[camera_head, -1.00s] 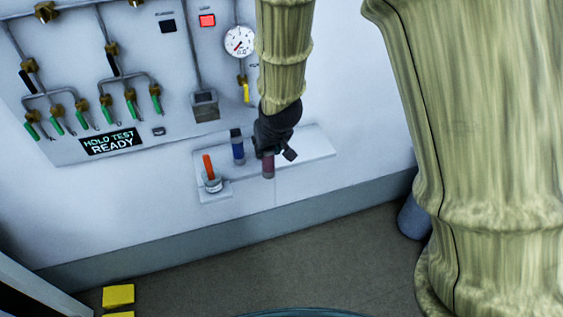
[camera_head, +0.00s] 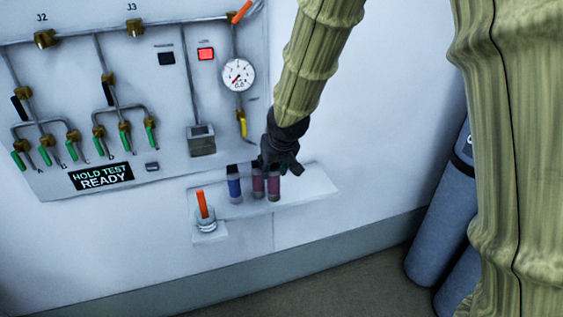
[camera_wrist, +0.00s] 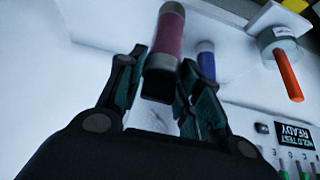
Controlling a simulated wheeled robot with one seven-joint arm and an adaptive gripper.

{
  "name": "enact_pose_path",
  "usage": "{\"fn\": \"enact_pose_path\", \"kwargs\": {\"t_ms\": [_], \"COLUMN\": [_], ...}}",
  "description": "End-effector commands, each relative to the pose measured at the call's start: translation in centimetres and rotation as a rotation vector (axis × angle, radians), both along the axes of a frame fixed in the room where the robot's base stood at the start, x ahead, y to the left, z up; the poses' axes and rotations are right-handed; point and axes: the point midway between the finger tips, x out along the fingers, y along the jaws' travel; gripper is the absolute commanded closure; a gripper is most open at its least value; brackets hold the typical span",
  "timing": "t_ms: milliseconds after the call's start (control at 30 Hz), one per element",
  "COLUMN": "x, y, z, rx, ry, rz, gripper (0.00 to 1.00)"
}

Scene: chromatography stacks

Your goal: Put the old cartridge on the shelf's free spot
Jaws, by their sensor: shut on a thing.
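A maroon cartridge with grey ends (camera_wrist: 165,45) is between the fingers of my gripper (camera_wrist: 160,85) in the wrist view. In the head view my gripper (camera_head: 278,160) is above the right part of the white shelf (camera_head: 312,182), shut on the right maroon cartridge (camera_head: 273,185), which is upright. I cannot tell whether its base touches the shelf. A second maroon cartridge (camera_head: 258,183) stands close at its left, and a blue cartridge (camera_head: 233,184) stands left of that. The blue one also shows in the wrist view (camera_wrist: 206,62). The shelf's right end is bare.
An orange stick (camera_head: 202,205) stands in a round clear holder (camera_head: 206,222) on the shelf's lower left ledge. The wall panel above has valves, a gauge (camera_head: 238,75) and a display (camera_head: 101,176) reading "HOLD TEST READY". Grey cylinders (camera_head: 437,232) stand at the right.

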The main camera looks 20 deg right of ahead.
Motion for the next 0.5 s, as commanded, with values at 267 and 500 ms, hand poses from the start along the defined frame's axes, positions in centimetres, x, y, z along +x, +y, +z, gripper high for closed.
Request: {"fn": "enact_pose_path", "kwargs": {"t_ms": [267,500], "x": [4.9,7.0], "y": [-2.9,-4.1], "z": [-0.4,-0.7], "rx": [0.003,0.001], "ry": [0.000,-0.001], "rz": [-0.003,0.001], "gripper": [1.00,1.00]}}
